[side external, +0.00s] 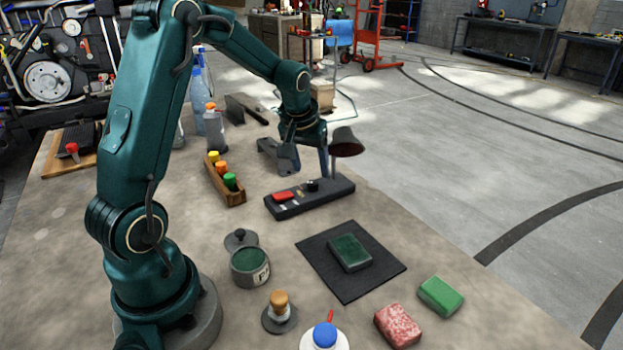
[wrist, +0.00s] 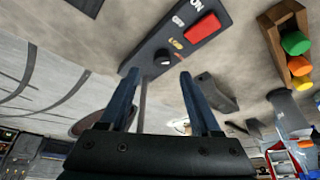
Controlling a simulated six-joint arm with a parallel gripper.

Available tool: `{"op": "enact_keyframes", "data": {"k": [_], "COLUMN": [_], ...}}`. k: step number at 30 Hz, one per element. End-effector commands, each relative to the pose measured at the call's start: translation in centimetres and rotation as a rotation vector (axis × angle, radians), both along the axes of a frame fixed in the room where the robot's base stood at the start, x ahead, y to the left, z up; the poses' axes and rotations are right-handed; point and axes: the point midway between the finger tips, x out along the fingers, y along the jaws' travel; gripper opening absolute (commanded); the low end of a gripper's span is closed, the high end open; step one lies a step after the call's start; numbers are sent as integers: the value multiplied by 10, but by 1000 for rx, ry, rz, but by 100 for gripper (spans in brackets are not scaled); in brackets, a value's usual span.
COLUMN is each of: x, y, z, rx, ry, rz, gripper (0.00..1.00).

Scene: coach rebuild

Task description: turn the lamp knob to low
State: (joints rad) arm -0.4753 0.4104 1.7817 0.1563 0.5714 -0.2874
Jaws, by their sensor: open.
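The lamp's dark base (side external: 335,193) lies on the bench, with a red switch (side external: 283,196) and a small black knob (side external: 313,186). Its dark shade (side external: 346,143) stands at the right end of the base. In the wrist view the round knob (wrist: 163,57) sits between the red switch (wrist: 203,27) and the lamp stem, with small printed labels nearby, too small to read surely. My gripper (wrist: 158,76) is open and empty, its blue fingers spread on either side of the knob's line; contact cannot be told. In the side view my gripper (side external: 308,165) hangs just behind the base.
A wooden rack of coloured-capped bottles (side external: 225,185) stands left of the lamp. A grey bracket (side external: 275,155) lies close behind the base. A black mat (side external: 350,285) with a green block (side external: 349,252) lies in front. An open tin (side external: 250,265) stands front left.

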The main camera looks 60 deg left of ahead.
Motion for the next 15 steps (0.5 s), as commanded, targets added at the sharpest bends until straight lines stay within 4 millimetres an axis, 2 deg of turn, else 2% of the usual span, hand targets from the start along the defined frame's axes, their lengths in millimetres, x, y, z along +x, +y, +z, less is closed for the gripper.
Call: {"op": "enact_keyframes", "data": {"k": [5, 9, 15], "x": [2, 1, -6], "y": [-7, -5, 8], "z": [-2, -1, -1], "rx": [3, 1, -18], "ry": [21, 14, -10], "rz": [-204, -322, -330], "gripper": [64, 64, 64]}}
